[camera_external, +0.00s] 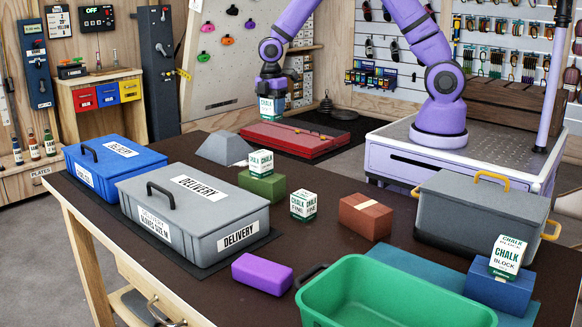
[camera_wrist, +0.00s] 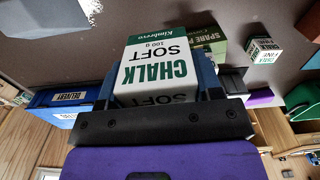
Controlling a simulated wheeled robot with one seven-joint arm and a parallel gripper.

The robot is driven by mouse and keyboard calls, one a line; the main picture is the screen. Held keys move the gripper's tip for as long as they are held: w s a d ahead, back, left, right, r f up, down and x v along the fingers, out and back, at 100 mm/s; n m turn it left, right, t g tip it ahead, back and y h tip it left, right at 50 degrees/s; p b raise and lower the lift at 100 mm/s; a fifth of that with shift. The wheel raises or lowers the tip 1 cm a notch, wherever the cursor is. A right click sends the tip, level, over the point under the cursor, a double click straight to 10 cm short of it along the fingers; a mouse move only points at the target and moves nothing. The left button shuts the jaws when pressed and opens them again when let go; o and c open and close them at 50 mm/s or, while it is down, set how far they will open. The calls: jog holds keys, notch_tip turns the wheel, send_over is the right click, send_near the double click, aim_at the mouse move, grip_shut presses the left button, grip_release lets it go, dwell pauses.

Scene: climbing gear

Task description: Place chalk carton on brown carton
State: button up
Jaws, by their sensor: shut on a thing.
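My gripper (camera_external: 272,88) is shut on a white and green chalk carton (camera_external: 272,108). In the wrist view the carton (camera_wrist: 158,62) reads "CHALK SOFT" and sits between the two fingers. It is held up in the air at the far side of the table, near the red tray. The brown carton (camera_external: 366,217), with a pale strip on top, lies on the table to the right of and nearer than my gripper. Its top is bare. Another chalk carton (camera_external: 304,206), marked "FINE", stands on the table left of the brown carton.
A chalk carton (camera_external: 260,162) stands on a green carton (camera_external: 262,188), another (camera_external: 508,257) on a blue box (camera_external: 500,287). A red tray (camera_external: 300,145), grey wedge (camera_external: 222,148), grey delivery box (camera_external: 200,210), purple block (camera_external: 262,274), green bin (camera_external: 390,300) and grey crate (camera_external: 470,220) are around.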

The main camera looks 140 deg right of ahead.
jog(key=w+a+n, duration=0.3)
jog(key=w+a, duration=0.3)
jog(key=a, duration=0.4)
jog(key=n, duration=1)
send_over(366, 205)
jog(key=shift+s+f, duration=0.1)
jog(key=shift+f, duration=6.35)
jog(key=shift+f, duration=0.15)
jog(key=o, duration=1)
